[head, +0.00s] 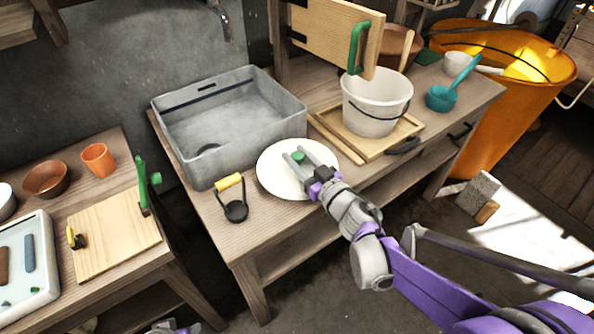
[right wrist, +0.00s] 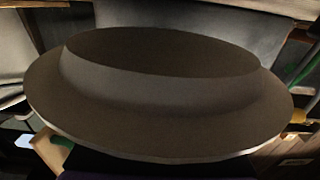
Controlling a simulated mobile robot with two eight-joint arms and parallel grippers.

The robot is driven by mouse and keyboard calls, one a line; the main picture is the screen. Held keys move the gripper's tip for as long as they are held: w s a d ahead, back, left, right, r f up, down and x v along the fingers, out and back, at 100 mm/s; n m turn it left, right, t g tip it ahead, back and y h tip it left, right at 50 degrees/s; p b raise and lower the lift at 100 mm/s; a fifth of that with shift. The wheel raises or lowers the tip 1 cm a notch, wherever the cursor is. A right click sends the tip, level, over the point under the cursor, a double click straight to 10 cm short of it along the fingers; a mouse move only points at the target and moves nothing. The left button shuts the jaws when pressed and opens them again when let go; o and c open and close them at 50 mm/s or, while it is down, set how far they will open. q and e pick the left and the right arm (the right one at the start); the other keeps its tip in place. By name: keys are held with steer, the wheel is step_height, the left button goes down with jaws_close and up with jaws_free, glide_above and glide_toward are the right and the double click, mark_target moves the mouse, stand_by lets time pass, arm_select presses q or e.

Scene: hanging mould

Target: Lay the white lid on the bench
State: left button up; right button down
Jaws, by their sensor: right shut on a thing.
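The round white lid (head: 275,181) is over the front of the bench (head: 250,235), between the grey basin and the wooden tray. My right gripper (head: 298,160) is shut on the lid, with its fingers at the green knob (head: 298,155). In the right wrist view the lid (right wrist: 160,110) fills most of the picture as a broad, dark, rimmed disc. I cannot tell whether it touches the bench top. A small part of what looks like my left gripper (head: 172,327) shows at the bottom edge, and its fingers are not clear.
A grey basin (head: 285,125) stands behind the lid. A teal ladle (head: 445,97) lies farther right.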

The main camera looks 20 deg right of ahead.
steer(key=shift+f+b, duration=0.6)
steer(key=shift+f, duration=1.45)
steer(key=shift+f, duration=0.25)
steer(key=shift+c, duration=2.3)
jaws_free()
steer(key=shift+r, duration=0.1)
